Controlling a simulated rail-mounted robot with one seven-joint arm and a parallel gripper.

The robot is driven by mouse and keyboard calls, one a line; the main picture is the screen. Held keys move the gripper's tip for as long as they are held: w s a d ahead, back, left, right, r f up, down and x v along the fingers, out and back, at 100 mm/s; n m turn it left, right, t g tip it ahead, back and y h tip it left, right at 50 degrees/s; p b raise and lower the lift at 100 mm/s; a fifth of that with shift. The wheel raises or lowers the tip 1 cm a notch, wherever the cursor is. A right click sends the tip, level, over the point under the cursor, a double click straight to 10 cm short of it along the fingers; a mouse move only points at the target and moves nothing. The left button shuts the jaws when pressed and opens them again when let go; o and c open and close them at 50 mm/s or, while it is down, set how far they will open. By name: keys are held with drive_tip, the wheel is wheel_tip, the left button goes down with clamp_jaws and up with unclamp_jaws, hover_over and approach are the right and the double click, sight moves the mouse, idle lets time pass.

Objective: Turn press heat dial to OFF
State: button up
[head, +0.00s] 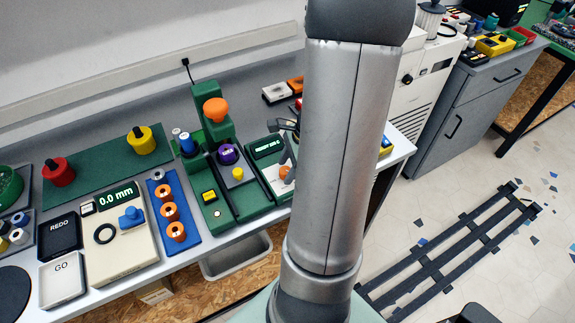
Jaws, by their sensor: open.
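A green press-like machine (208,128) with an orange knob on its upright stands on the bench. A purple dial (228,154) with small lettering on top sits on its front part; I cannot read its setting. To its right is a green unit with a lit display (268,147) and an orange knob (285,171) on a pale panel. I cannot tell for certain which of these is the heat dial.
A blue strip with several orange-and-white spools (171,212) and a beige gauge (117,240) reading 0.0 mm stand to the left. REDO (60,236) and GO (62,279) pads lie at the far left. Red and yellow knobs stand on a green mat (98,170) behind.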

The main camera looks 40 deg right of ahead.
drive_tip(key=c, duration=1)
drive_tip(key=shift+o, duration=0.2)
drive_tip(key=shift+n, duration=0.5)
drive_tip(key=n+g, duration=0.1)
drive_tip(key=n, duration=0.1)
drive_tip(key=n+g, duration=0.1)
drive_tip(key=n, duration=0.2)
drive_tip(key=shift+w+n+y, duration=0.2)
drive_tip(key=shift+n+y, duration=0.1)
drive_tip(key=n+g, duration=0.2)
drive_tip(key=n, duration=0.3)
drive_tip(key=shift+w+b, duration=0.1)
drive_tip(key=shift+b, duration=0.3)
drive_tip(key=shift+n, duration=0.3)
drive_tip(key=o, duration=1)
drive_tip(key=shift+c, duration=0.2)
